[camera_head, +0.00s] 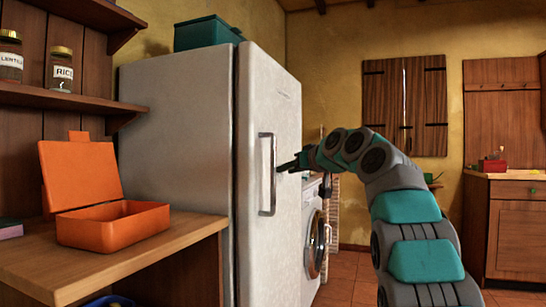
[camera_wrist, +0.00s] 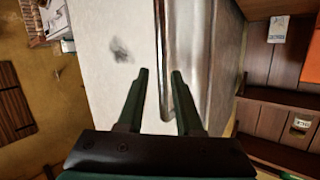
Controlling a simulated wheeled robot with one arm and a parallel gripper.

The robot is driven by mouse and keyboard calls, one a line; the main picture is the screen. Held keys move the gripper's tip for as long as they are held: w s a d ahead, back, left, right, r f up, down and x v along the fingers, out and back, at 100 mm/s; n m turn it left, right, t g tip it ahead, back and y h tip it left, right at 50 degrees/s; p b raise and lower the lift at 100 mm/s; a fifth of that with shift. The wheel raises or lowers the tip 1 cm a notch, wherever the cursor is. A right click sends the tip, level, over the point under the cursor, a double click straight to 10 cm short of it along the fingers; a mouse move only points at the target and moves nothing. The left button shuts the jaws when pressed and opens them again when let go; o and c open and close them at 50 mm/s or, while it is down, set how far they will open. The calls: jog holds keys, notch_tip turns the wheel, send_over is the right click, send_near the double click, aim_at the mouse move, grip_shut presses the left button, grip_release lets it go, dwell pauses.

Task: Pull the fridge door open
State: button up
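The fridge (camera_head: 180,130) is a pale, worn box, and its door (camera_head: 285,110) looks shut against the body. A vertical metal handle (camera_head: 262,175) stands out from the door near its left edge. My gripper (camera_head: 280,167) reaches in from the right, close to the handle at about its mid-height. In the wrist view the two dark fingers of my gripper (camera_wrist: 159,72) are apart. The handle (camera_wrist: 161,45) appears between their tips, nearer the right finger. I cannot tell whether a finger touches it. The fridge door (camera_wrist: 105,45) fills the space beyond the left finger.
A wooden counter (camera_head: 150,257) with an open orange box (camera_head: 115,226) stands left of the fridge. A teal box (camera_head: 205,33) sits on top. A washing machine (camera_head: 312,240) is beyond the door. A cabinet (camera_head: 520,235) stands at right, with tiled floor (camera_head: 345,290) between.

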aim_at(275, 149)
jog(key=w+a+r+p, duration=0.1)
jog(key=w+r, duration=0.1)
jog(key=w+a+r+n+t+y+p, duration=0.1)
jog(key=w+r+p, duration=0.1)
jog(key=w+a+r+n+t+y+p, duration=0.1)
jog(key=w+p, duration=0.1)
jog(key=shift+w+a+r, duration=0.15)
jog(key=shift+a+r, duration=0.1)
jog(key=shift+r, duration=0.15)
jog(key=shift+w+a+f, duration=0.2)
jog(key=shift+w+f, duration=0.05)
jog(key=shift+w, duration=0.2)
jog(key=shift+c, duration=0.4)
grip_shut()
dwell(0.8)
